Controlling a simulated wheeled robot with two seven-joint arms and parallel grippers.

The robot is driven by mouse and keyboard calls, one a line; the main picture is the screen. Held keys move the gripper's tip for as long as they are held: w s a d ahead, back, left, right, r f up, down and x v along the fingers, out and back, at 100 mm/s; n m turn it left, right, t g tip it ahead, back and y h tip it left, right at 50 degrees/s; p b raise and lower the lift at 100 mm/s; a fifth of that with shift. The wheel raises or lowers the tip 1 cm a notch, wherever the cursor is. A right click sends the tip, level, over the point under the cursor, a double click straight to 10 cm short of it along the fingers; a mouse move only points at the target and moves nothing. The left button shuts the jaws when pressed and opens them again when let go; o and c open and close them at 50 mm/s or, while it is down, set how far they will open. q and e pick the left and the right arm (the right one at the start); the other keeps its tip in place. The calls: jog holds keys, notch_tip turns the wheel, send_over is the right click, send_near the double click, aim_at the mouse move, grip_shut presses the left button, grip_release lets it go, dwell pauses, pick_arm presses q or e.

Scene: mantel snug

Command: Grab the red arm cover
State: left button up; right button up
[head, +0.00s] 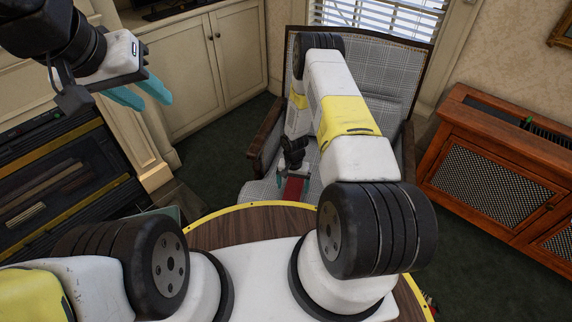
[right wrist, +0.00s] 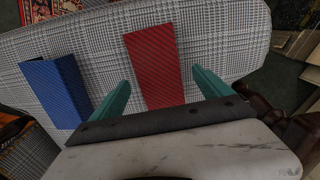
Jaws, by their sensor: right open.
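The red arm cover (right wrist: 154,65) is a flat dark-red striped piece lying on the grey checked armchair seat in the right wrist view. It also shows as a small red patch in the head view (head: 293,188), partly hidden by my right gripper. My right gripper (right wrist: 160,80) is open, its teal fingers on either side of the red cover's near part; I cannot tell whether they touch it. In the head view my right gripper (head: 292,178) is over the seat. My left gripper (head: 142,92) is open and empty at the upper left, far from the chair.
A blue cover (right wrist: 57,92) lies left of the red one. The armchair (head: 388,78) has dark wooden arms on both sides. A wooden cabinet (head: 480,165) with mesh doors stands at the right. Pale cupboards (head: 195,70) stand behind left. Dark carpet is clear between.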

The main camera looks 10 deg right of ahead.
aim_at(293, 190)
notch_tip(293, 190, down, 5)
jog(key=shift+s+r, duration=0.1)
jog(key=shift+r, duration=0.1)
jog(key=shift+c, duration=0.2)
jog(key=c, duration=1.4)
